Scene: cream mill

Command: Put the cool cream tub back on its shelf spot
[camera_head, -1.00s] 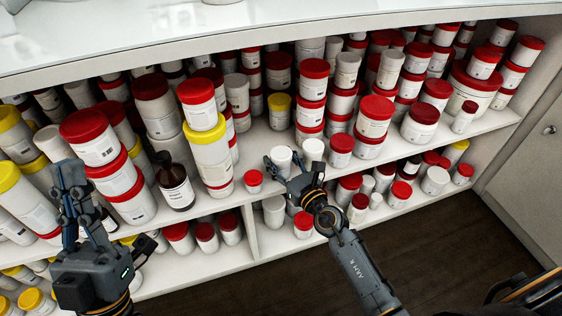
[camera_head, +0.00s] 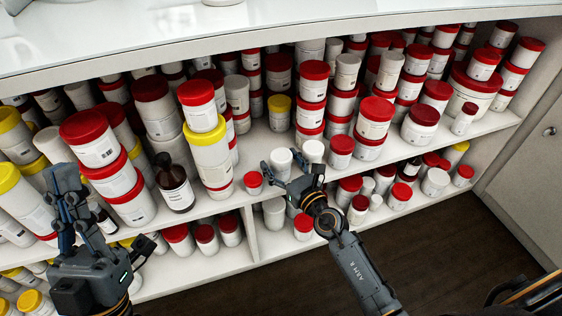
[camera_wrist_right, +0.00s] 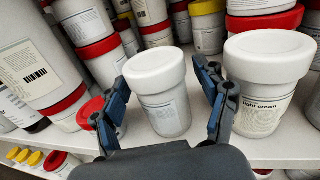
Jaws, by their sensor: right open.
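A small white tub with a white lid (camera_head: 281,161) stands upright on the upper shelf near its front edge. It also shows in the right wrist view (camera_wrist_right: 160,95), between my right gripper's fingers (camera_wrist_right: 163,82). Its label is too small to read, so I cannot confirm it is the cool cream tub. My right gripper (camera_head: 291,176) is open, with one finger on each side of the tub; whether they touch it is unclear. A larger white tub (camera_wrist_right: 262,85) reading "light cream" stands just to the right. My left gripper (camera_head: 66,195) hangs before the shelf at the left, its opening unclear.
Rows of red-, yellow- and white-lidded tubs crowd behind. A small red-lidded tub (camera_head: 253,180) stands just left of the right gripper, and a dark bottle (camera_head: 174,184) further left. The lower shelf holds more tubs. Dark floor (camera_head: 420,255) is free in front.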

